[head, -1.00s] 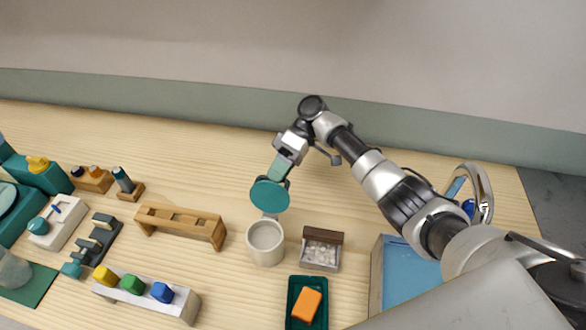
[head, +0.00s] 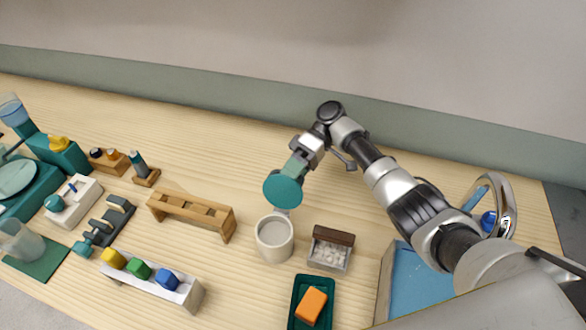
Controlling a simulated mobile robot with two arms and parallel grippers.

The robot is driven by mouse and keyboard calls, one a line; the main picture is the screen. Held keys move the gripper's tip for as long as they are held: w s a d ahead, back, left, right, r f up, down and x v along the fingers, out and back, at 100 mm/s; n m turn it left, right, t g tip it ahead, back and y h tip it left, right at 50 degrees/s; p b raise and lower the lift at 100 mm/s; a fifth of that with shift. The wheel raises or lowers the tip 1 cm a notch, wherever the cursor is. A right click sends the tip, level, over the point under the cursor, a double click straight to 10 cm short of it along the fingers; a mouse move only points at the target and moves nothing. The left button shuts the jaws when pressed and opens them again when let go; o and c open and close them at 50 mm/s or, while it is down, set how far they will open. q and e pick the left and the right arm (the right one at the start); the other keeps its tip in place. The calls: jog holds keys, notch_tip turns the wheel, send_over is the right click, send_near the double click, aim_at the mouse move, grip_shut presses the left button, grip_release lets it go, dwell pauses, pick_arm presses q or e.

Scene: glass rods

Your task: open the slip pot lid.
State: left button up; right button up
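The slip pot (head: 274,240) is a pale round pot in the middle of the table, and its mouth is uncovered. Its teal round lid (head: 283,188) stands raised at the pot's back edge, tilted up, with a small pale piece joining it to the pot. My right gripper (head: 297,170) is just behind the lid, at its upper edge. The lid hides the fingertips, so I cannot see whether they touch it or how far apart they are. My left gripper is not in view.
A wooden rack (head: 191,211) stands left of the pot. A small box with a brown lid (head: 331,248) stands close on its right. A green tray (head: 297,322) with an orange block (head: 311,305) lies in front. A blue basin (head: 420,285) is at the right.

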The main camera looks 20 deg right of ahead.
jog(key=shift+w+r, duration=0.15)
jog(key=shift+r, duration=0.05)
jog(key=b+v, duration=0.3)
jog(key=v, duration=0.7)
jog(key=shift+w+d+b, duration=0.2)
jog(key=shift+d+b, duration=0.2)
jog(key=shift+r, duration=0.2)
